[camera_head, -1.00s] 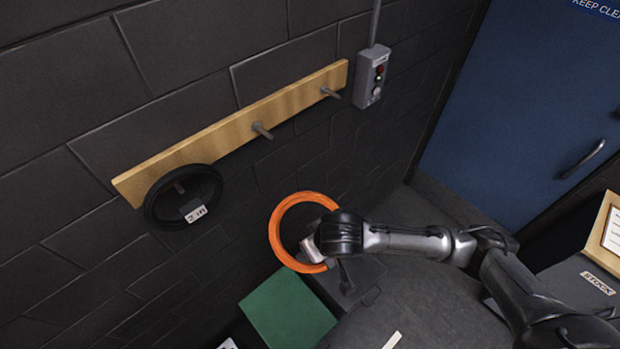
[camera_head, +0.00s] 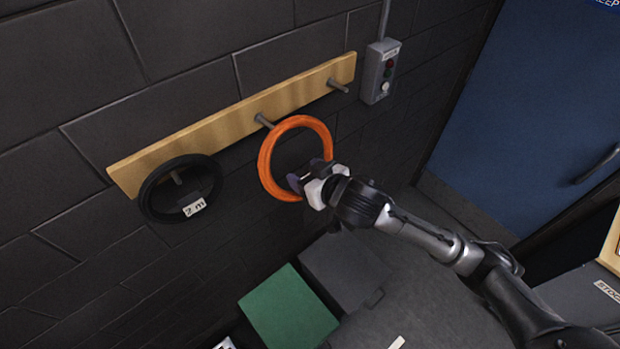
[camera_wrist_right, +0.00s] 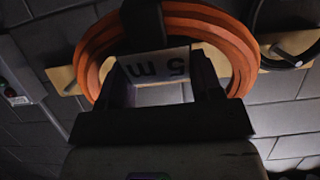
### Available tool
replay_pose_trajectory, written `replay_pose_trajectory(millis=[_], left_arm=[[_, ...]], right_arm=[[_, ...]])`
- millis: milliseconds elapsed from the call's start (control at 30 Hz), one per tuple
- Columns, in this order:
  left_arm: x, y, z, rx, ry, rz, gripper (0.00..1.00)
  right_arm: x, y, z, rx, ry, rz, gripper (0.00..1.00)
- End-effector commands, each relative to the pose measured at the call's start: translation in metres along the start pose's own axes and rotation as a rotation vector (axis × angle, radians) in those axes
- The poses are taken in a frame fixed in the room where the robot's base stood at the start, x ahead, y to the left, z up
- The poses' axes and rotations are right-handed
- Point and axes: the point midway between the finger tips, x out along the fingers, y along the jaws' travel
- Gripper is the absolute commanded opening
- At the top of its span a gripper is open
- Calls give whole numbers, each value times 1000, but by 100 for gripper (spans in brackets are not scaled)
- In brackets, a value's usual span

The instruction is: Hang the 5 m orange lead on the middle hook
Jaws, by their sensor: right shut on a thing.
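The orange lead (camera_head: 264,162) is a coiled ring. My right gripper (camera_head: 308,180) is shut on its lower right side, and the coil is held up in front of the wooden hook board (camera_head: 225,125). In the right wrist view the orange coil (camera_wrist_right: 238,50) fills the top, with its "5 m" label (camera_wrist_right: 160,68) between the fingers of the gripper (camera_wrist_right: 160,95). The middle hook (camera_head: 263,121) shows just at the coil's upper left edge in the head view; I cannot tell whether the coil touches it. My left gripper is not in view.
A black coil (camera_head: 150,195) labelled 2 m hangs on the left hook. The right hook (camera_head: 338,86) is bare. A control box with buttons (camera_head: 380,72) is on the wall at right. A green box (camera_head: 288,308) and a dark box (camera_head: 343,272) stand below.

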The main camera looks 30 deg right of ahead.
Motion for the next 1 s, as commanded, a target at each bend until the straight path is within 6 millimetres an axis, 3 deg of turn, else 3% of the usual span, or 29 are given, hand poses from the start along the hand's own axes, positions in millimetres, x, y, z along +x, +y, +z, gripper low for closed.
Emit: replay_pose_trajectory(millis=[1000], left_arm=[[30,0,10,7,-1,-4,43]], right_arm=[[53,0,-16,0,3,0,17]])
